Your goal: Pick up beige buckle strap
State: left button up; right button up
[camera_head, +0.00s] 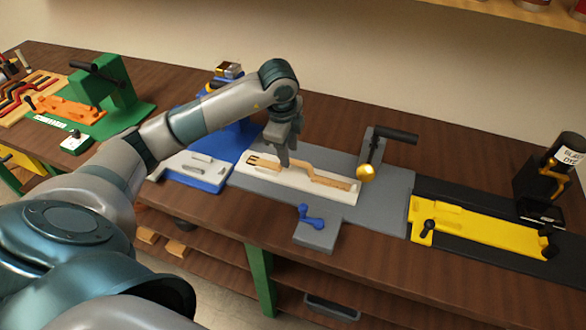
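The beige buckle strap (331,181) lies along a white fixture (300,188) on the grey station in the middle of the workbench. Its buckle end (256,161) is at the left. My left gripper (280,158) points down over the left half of the strap, close to the buckle end. Its fingertips are at or just above the strap. I cannot tell whether they touch it or how far apart they are. My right gripper is not in view.
A grey upright with a black handle (395,135) and a gold ball (365,173) stands behind the strap's right end. A blue lever (312,217) is in front. A yellow fixture (480,230) lies to the right, blue (213,175) and green (125,110) stations to the left.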

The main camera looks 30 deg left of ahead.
aim_at(292, 160)
pick_arm(q)
jog(key=shift+w+d+f+p, duration=0.1)
jog(key=shift+f+p, duration=0.15)
jog(key=shift+p, duration=0.05)
jog(key=f, duration=0.1)
jog(key=f+p, duration=0.1)
jog(key=f, duration=0.1)
jog(key=shift+w+d+f+p, duration=0.15)
jog(key=shift+w+f+p, duration=0.15)
jog(key=shift+f+p, duration=0.1)
jog(key=shift+w+f, duration=0.1)
jog(key=shift+f, duration=0.2)
grip_shut()
